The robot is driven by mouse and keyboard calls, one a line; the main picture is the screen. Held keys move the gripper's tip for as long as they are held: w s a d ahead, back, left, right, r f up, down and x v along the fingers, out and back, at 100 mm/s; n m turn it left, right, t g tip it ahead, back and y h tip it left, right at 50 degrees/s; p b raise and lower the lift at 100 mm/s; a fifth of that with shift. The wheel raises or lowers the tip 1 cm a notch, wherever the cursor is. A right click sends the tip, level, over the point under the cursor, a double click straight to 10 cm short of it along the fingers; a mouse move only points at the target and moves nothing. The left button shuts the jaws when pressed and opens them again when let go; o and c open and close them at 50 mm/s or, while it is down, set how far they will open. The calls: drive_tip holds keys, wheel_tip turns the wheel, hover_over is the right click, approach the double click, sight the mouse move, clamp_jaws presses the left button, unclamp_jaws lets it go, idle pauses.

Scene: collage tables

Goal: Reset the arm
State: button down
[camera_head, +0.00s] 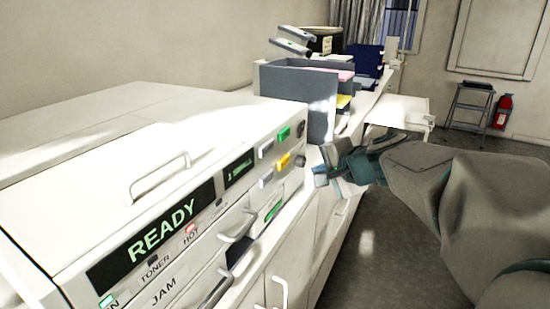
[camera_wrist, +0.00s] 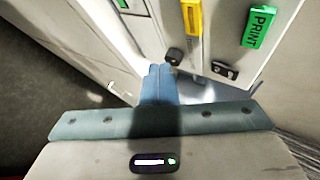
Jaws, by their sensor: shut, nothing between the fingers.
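My arm reaches in from the right in the head view, and my gripper (camera_head: 322,175) is in front of the right end of a white machine (camera_head: 90,140). In the wrist view my gripper (camera_wrist: 160,72) has its blue fingers together with nothing between them. The fingertips are close to a dark round knob (camera_wrist: 174,56) on the machine's panel; I cannot tell whether they touch. A yellow button (camera_wrist: 192,18) and a green PRINT button (camera_wrist: 259,27) are just beyond the fingers.
The machine shows a lit READY display (camera_head: 160,235) and handled drawers. A grey organiser (camera_head: 320,110) with coloured papers stands behind it on the counter. A stepladder (camera_head: 468,108) and a red extinguisher (camera_head: 503,111) are by the far wall. The floor (camera_head: 385,250) beside the cabinets looks clear.

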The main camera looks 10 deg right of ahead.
drive_tip(key=s+f+n+g+h, duration=0.2)
drive_tip(key=s+f+n+g, duration=0.2)
drive_tip(key=s, duration=0.6)
drive_tip(key=s+a+f+n+g+h, duration=0.1)
drive_tip(key=s+f+n+g, duration=0.3)
drive_tip(key=s+f+n, duration=0.4)
drive_tip(key=s+f+h, duration=0.1)
drive_tip(key=s, duration=0.2)
drive_tip(key=shift+s+a+f, duration=0.15)
drive_tip(key=shift+s+f, duration=0.15)
drive_tip(key=shift+f, duration=0.1)
